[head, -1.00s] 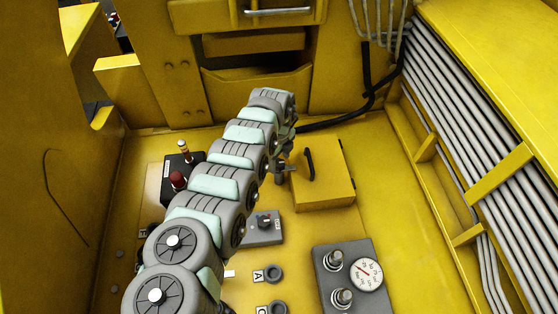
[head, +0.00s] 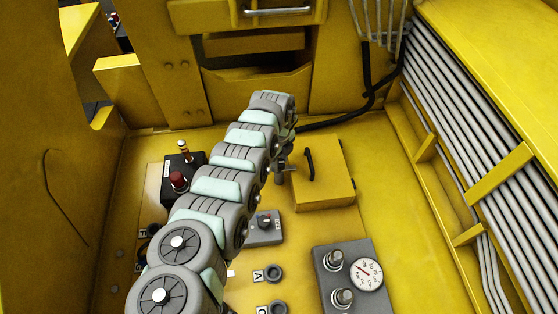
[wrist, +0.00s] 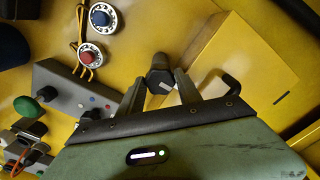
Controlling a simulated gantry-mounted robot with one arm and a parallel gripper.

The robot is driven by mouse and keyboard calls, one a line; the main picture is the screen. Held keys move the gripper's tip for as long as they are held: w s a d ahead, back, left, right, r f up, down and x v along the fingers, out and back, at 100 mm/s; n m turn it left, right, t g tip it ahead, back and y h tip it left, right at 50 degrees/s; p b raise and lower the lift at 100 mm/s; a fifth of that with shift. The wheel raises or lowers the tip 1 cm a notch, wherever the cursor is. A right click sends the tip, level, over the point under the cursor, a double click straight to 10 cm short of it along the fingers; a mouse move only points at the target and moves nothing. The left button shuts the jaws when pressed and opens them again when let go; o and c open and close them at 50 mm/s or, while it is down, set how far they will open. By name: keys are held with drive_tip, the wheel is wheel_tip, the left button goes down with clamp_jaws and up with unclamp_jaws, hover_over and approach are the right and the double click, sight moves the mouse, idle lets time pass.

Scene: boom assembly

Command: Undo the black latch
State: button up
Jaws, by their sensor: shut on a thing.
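The black latch (wrist: 160,76), a short dark knob with a pale mark on its end, sits at the side of a yellow box (wrist: 235,65) in the wrist view. My gripper (wrist: 160,86) has its two dark fingers on either side of the knob, shut on it. In the head view the gripper (head: 283,165) is at the left side of the yellow box (head: 328,190), and the arm and fingers hide the latch. The box lid is down, with a curved black handle (head: 310,164) on top.
A dark box with a red knob (head: 178,180) lies left of my arm. A small grey switch panel (head: 264,227) is below the yellow box. A gauge panel (head: 350,275) is in front. Grey pipes (head: 470,120) line the right wall. Floor right of the box is clear.

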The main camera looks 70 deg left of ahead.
drive_tip(key=c, duration=0.3)
clamp_jaws()
drive_tip(key=shift+r+n, duration=0.1)
drive_tip(key=shift+n, duration=0.2)
drive_tip(key=n+p, duration=0.1)
drive_tip(key=n, duration=0.1)
drive_tip(key=shift+n+p, duration=0.3)
drive_tip(key=shift+p, duration=0.1)
unclamp_jaws()
drive_tip(key=n, duration=0.5)
drive_tip(key=shift+p, duration=0.35)
drive_tip(key=n, duration=0.2)
drive_tip(key=n+b, duration=0.1)
drive_tip(key=n, duration=0.1)
drive_tip(key=n+b, duration=0.1)
drive_tip(key=shift+f+n, duration=0.25)
drive_tip(key=shift+n, duration=0.15)
drive_tip(key=shift+r+n+b, duration=0.1)
drive_tip(key=shift+n+b, duration=1.15)
drive_tip(key=shift+n, duration=0.65)
clamp_jaws()
